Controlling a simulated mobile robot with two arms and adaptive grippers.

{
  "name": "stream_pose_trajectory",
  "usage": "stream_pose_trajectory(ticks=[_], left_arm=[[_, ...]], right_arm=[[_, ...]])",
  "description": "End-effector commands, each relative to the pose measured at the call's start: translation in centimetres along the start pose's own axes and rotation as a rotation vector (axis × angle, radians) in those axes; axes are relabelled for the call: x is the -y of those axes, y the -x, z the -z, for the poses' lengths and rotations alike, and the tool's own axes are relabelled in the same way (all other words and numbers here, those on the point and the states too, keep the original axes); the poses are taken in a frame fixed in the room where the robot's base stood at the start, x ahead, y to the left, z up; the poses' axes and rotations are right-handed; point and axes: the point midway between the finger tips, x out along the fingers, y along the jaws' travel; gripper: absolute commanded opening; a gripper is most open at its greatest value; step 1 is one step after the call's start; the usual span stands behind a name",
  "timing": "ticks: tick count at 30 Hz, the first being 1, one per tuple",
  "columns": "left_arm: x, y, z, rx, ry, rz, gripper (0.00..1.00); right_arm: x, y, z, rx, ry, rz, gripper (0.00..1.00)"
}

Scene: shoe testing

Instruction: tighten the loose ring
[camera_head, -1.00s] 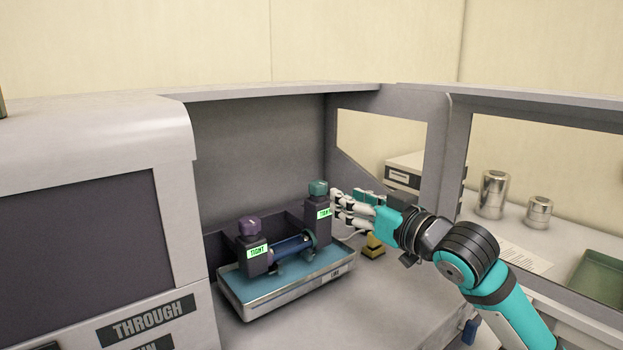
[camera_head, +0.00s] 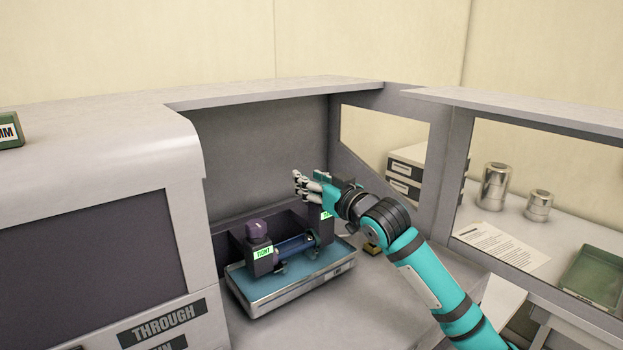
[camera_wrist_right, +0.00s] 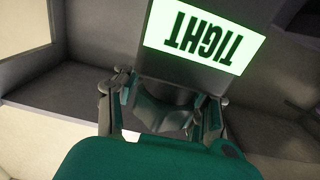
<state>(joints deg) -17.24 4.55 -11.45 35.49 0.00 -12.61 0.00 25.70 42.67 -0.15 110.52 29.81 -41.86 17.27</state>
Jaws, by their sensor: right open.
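The test unit has two dark posts. The left post carries a purple ring (camera_head: 257,229) on top and a green label reading TIGHT (camera_head: 262,254). The right post (camera_head: 326,228) is partly covered by my right gripper (camera_head: 310,184), which is over its top; the teal ring seen there earlier is hidden in the head view. In the right wrist view a lit label (camera_wrist_right: 205,45) reads TIGHT upside down on a dark block. The fingers of my right gripper (camera_wrist_right: 163,112) are spread apart just below that block in the picture. My left gripper is out of view.
The unit sits on a blue-topped tray (camera_head: 262,298) in a grey booth. Metal cylinders (camera_head: 494,186), a paper (camera_head: 500,243) and a green tray (camera_head: 596,276) are behind the right-hand partition.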

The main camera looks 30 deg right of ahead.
Motion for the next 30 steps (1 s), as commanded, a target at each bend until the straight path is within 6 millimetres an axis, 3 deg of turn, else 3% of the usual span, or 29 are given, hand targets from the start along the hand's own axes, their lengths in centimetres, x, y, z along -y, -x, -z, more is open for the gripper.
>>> stream_pose_trajectory(ticks=[3,13,23,30], left_arm=[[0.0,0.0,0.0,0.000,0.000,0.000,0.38],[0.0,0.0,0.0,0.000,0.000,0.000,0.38],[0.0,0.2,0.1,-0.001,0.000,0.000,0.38],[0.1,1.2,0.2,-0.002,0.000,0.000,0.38]], right_arm=[[0.0,0.0,0.0,0.000,0.000,0.000,0.41],[0.0,0.1,0.0,0.000,0.000,0.000,0.00],[0.1,0.0,0.0,0.001,-0.001,-0.010,0.00],[-0.3,0.0,0.0,0.002,-0.004,-0.111,0.00]])
